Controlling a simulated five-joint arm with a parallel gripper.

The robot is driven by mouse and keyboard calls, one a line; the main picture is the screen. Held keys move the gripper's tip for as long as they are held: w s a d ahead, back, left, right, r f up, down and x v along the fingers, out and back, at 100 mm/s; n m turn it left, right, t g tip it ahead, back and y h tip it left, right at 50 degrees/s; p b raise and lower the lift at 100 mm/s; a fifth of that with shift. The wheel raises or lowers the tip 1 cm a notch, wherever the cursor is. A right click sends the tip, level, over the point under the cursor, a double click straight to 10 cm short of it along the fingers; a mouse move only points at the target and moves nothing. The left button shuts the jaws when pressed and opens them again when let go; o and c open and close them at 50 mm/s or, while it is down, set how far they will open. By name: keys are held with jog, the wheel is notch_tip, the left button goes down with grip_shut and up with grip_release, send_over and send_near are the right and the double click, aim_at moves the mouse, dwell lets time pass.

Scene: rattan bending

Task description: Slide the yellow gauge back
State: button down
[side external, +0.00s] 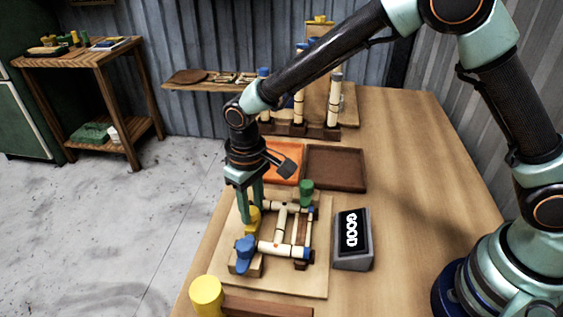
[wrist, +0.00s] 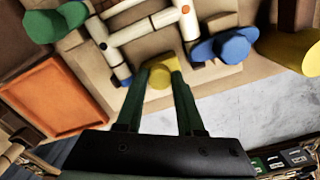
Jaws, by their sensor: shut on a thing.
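The yellow gauge (side external: 252,220) stands at the left side of the wooden jig board (side external: 290,287), next to the pale rattan frame (side external: 282,222). My gripper (side external: 249,208) points down with its green fingers around the gauge. In the wrist view, the yellow gauge (wrist: 160,76) sits between both fingertips of my gripper (wrist: 158,80), close to the frame's edge. The gripper is shut on it. The gauge's lower part is hidden, so I cannot tell whether it touches the frame. A blue clamp (side external: 245,252) and a green clamp (side external: 306,190) stand at the frame's corners.
A yellow knob (side external: 206,295) is at the front left.

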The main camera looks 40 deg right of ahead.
jog(key=shift+w+a+r, duration=0.1)
jog(key=shift+w+a, duration=1.6)
jog(key=c, duration=0.5)
grip_release()
jog(key=shift+s+d, duration=0.1)
notch_tip(320, 180, up, 12)
